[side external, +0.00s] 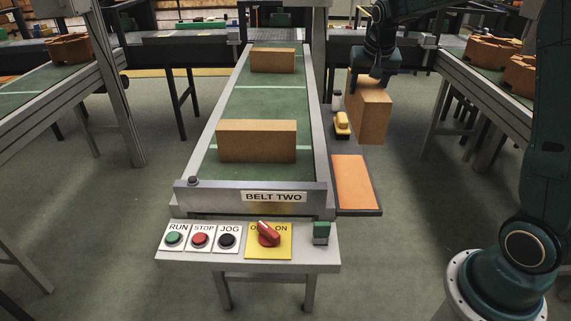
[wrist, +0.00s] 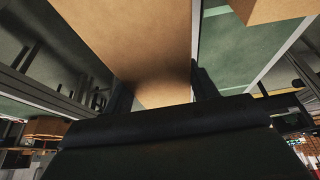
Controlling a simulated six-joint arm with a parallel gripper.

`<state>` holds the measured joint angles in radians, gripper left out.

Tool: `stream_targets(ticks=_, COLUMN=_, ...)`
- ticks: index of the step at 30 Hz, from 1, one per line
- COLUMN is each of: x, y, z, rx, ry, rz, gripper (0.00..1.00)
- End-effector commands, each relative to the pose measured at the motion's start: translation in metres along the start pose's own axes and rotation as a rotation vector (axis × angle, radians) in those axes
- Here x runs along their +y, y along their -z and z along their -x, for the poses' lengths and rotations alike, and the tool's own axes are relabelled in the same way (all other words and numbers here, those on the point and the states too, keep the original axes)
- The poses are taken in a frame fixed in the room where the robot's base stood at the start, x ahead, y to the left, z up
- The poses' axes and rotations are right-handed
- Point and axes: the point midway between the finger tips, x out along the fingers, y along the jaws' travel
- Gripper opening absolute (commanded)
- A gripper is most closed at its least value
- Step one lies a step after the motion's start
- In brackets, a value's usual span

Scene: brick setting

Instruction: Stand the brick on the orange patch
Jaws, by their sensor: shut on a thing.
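My gripper (side external: 374,76) is shut on the top of a tan brick (side external: 370,108), which hangs upright in the air to the right of the belt. In the wrist view the held brick (wrist: 130,35) fills the upper middle between the two dark fingers. The orange patch (side external: 353,182) lies flat on a dark-edged plate at the belt's right side, near its front end. It is bare, and the held brick is up and to the right of it in the side view. The patch cannot be made out in the wrist view.
Two more bricks lie on the green belt, one near the front (side external: 256,141) and one far back (side external: 273,60). A yellow device (side external: 342,125) stands beside the belt, just behind the patch. The control panel (side external: 248,240) is at the front. Side belts carry brown parts (side external: 497,52).

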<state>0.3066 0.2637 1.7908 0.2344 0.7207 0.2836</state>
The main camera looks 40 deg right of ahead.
Motion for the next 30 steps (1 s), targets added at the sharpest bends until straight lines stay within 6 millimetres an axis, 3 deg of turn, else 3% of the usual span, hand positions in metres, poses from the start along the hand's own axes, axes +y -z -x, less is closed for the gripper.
stream_targets(ticks=11, x=0.002, y=-0.001, z=-0.006, rx=0.005, ry=-0.001, rz=-0.008, gripper=0.00)
stream_targets(ticks=30, x=0.002, y=-0.037, z=-0.091, rx=0.003, ry=-0.002, rz=-0.007, gripper=0.00)
